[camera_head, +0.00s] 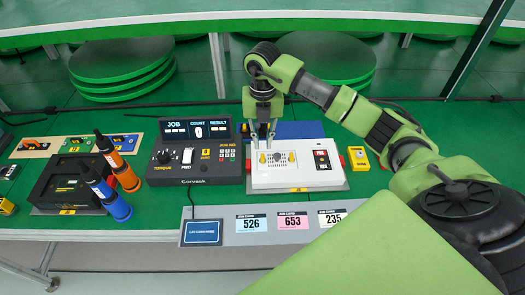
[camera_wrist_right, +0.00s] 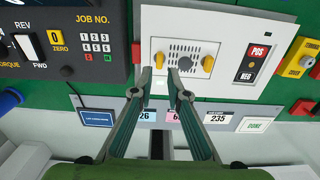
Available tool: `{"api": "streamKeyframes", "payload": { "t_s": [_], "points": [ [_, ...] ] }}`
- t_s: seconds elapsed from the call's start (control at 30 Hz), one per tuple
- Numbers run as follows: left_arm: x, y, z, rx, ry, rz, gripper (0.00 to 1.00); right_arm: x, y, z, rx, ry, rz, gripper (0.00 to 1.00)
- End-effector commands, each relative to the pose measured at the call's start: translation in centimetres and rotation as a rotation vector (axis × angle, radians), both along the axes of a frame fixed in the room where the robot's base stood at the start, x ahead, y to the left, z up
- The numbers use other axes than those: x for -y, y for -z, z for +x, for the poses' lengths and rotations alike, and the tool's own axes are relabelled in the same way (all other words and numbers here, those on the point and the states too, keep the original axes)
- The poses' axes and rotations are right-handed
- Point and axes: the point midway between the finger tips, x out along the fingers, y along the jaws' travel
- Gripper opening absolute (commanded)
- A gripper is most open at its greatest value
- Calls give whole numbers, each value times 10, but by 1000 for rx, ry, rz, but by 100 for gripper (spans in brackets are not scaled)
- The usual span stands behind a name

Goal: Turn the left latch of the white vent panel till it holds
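The white vent panel (camera_head: 310,182) lies on the bench, right of the torque controller. It has a dark slotted vent (camera_wrist_right: 184,52) between two yellow latches. The left latch (camera_wrist_right: 160,60) stands upright in the right wrist view; the right latch (camera_wrist_right: 208,64) looks slightly tilted there. My right gripper (camera_head: 262,142) is over the panel's left part. In the right wrist view its fingertips (camera_wrist_right: 160,76) are apart, one to each side of the left latch, with nothing clamped. Whether they touch the latch I cannot tell. My left gripper is not in view.
The torque controller (camera_head: 198,174) stands close left of the panel. Orange (camera_head: 124,172) and blue (camera_head: 112,198) screwdrivers stand further left. A POS/NEG block (camera_wrist_right: 254,60) sits on the panel's right. A yellow box (camera_head: 358,158) lies beyond it. Number cards (camera_head: 293,222) lie in front.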

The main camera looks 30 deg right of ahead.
Motion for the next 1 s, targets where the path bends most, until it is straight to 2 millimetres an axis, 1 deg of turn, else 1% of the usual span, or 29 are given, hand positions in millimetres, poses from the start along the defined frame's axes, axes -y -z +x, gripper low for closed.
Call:
{"api": "streamKeyframes", "payload": {
  "t_s": [0.03,0.1,0.2,0.3,0.4,0.53,0.73,0.8,1.0],
  "points": [
    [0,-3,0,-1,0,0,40,0,10,-2,-4,-1,0,15],
    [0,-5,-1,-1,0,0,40,0,24,-1,-4,0,1,15],
    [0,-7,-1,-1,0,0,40,-1,39,-1,-3,-1,1,15],
    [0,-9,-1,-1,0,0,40,-1,51,0,-2,-1,1,15],
    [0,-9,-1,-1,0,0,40,0,58,0,1,-1,1,15],
    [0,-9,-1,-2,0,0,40,0,61,0,1,-2,1,15],
    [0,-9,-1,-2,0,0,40,0,61,0,1,-2,0,15],
    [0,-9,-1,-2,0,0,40,0,61,0,1,-2,0,0],
    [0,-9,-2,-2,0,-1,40,0,61,0,1,-1,0,0]
  ]
}}
